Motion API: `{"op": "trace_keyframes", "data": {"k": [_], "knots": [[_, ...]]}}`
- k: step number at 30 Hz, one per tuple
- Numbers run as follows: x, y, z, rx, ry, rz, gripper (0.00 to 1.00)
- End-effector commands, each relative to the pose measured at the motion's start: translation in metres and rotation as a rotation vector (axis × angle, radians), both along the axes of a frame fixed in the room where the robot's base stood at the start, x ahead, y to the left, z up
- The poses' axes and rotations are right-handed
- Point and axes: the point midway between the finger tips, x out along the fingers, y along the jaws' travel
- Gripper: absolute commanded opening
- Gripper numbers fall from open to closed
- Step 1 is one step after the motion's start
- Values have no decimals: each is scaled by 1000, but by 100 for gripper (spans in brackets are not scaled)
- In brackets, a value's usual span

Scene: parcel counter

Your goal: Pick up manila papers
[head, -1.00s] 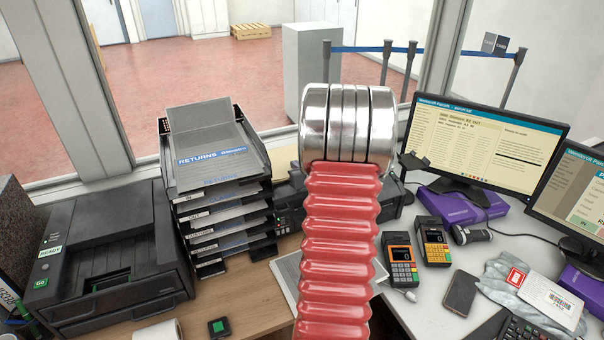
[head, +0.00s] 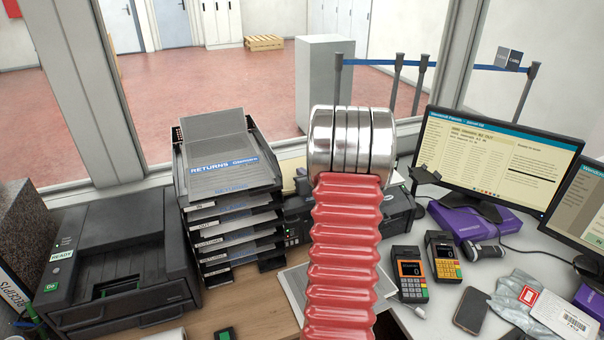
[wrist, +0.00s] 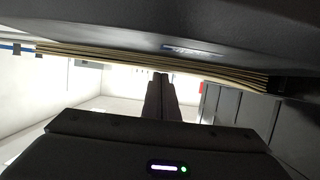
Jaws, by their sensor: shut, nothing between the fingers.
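In the wrist view a stack of thin cream-coloured sheets, which look like the manila papers (wrist: 150,60), runs as a long band across the upper part. A dark surface with a small blue label lies directly above them in the picture. My gripper (wrist: 161,78) has its two fingers together, with nothing between them. The fingertips show just below the band's edge; I cannot tell whether they touch it. In the head view my red ribbed arm with its silver end hides the gripper, and I cannot make out the manila papers for sure.
A stacked letter tray (head: 232,220) with a grey returns sheet on top stands left of my arm. A black printer (head: 120,270) is further left. Two card terminals (head: 428,265), a phone (head: 470,310) and a monitor (head: 498,160) are on the right. A window is behind.

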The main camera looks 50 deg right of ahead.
Motion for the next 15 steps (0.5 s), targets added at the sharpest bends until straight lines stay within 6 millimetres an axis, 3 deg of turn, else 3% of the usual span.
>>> {"op": "trace_keyframes", "data": {"k": [1, 15], "knots": [[-9, 6, -15, 21, 25, -4, 0], [-79, 45, -14, 21, 25, -6, 0]]}}
